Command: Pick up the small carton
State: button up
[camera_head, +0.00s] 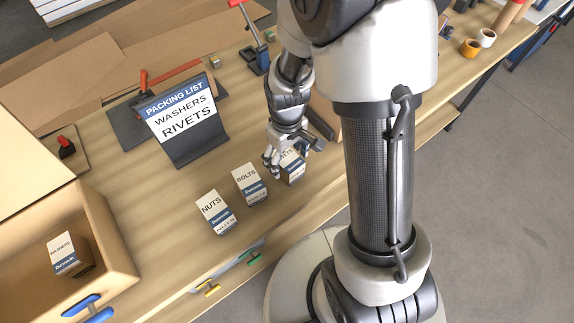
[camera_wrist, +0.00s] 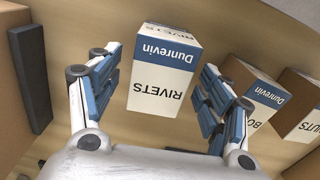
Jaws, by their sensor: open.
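Small white and blue cartons stand on the wooden bench. The one labelled RIVETS (camera_wrist: 165,68) is between the open fingers of my gripper (camera_wrist: 160,88) in the wrist view, with a visible gap on each side. In the head view my gripper (camera_head: 275,160) is at the rivets carton (camera_head: 294,168), which it partly hides. The bolts carton (camera_head: 249,184) stands to its left, and the nuts carton (camera_head: 214,212) further left. In the wrist view the bolts carton (camera_wrist: 255,95) and nuts carton (camera_wrist: 300,105) are on the right; the right finger overlaps the bolts carton.
A packing list sign (camera_head: 184,115) reads WASHERS and RIVETS. An open cardboard box (camera_head: 120,255) at the lower left holds a washers carton (camera_head: 63,254). Flat cardboard (camera_head: 75,75) lies at the back. Coloured-handled tools (camera_head: 230,270) lie along the front edge.

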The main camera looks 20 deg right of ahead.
notch_tip(320, 180, down, 2)
jog(key=shift+f, duration=0.1)
jog(key=shift+c, duration=0.4)
jog(key=c, duration=1.3)
jog(key=shift+r, duration=0.2)
